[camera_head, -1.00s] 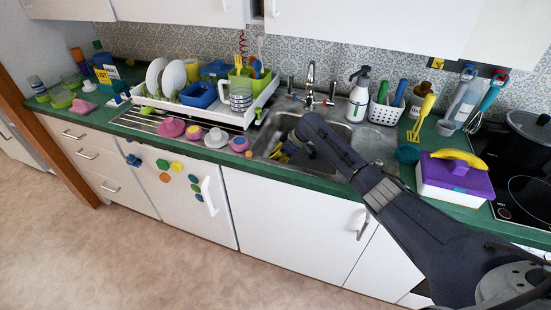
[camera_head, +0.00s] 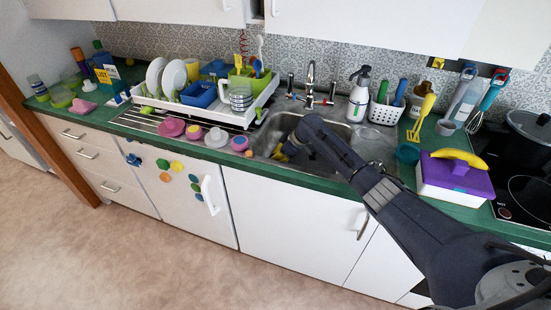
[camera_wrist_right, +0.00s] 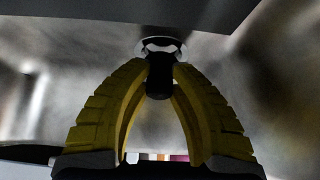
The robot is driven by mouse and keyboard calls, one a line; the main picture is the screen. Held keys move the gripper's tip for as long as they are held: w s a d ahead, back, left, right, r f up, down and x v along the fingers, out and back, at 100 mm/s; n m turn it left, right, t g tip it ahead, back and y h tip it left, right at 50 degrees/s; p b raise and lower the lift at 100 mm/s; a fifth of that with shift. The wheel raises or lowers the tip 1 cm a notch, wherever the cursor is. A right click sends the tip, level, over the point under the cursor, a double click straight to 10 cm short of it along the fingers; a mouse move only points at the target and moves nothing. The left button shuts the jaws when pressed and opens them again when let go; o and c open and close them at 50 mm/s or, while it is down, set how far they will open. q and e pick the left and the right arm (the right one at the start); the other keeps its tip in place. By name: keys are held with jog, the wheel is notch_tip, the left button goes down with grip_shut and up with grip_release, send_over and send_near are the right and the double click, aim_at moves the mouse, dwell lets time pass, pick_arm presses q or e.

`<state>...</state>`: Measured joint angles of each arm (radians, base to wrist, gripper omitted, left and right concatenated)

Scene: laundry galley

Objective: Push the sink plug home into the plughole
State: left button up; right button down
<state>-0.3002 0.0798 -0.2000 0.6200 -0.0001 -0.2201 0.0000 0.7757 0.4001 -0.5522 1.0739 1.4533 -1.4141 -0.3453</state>
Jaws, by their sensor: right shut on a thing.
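My right gripper (camera_head: 284,150) reaches down into the metal sink (camera_head: 351,146), and its yellow fingers show at the left side of the basin. In the right wrist view the two fingers (camera_wrist_right: 160,82) close at their tips on the dark sink plug (camera_wrist_right: 160,62). The bright metal ring of the plughole (camera_wrist_right: 160,43) shows just beyond the plug, which overlaps it in the picture. I cannot tell whether the plug touches the ring or sits in it. In the head view my arm and fingers hide the plug and plughole. My left gripper is in neither view.
The tap (camera_head: 310,88) stands behind the sink. A soap bottle (camera_head: 359,95) and a white utensil holder (camera_head: 386,110) stand behind its right side. A dish rack (camera_head: 205,115) is to the left. A purple-lidded box (camera_head: 455,178) stands near my right arm.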

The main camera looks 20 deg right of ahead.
jog(key=shift+f, duration=0.7)
jog(key=c, duration=1.1)
grip_release()
jog(key=shift+c, duration=0.2)
jog(key=v, duration=1.2)
jog(key=shift+a, duration=0.1)
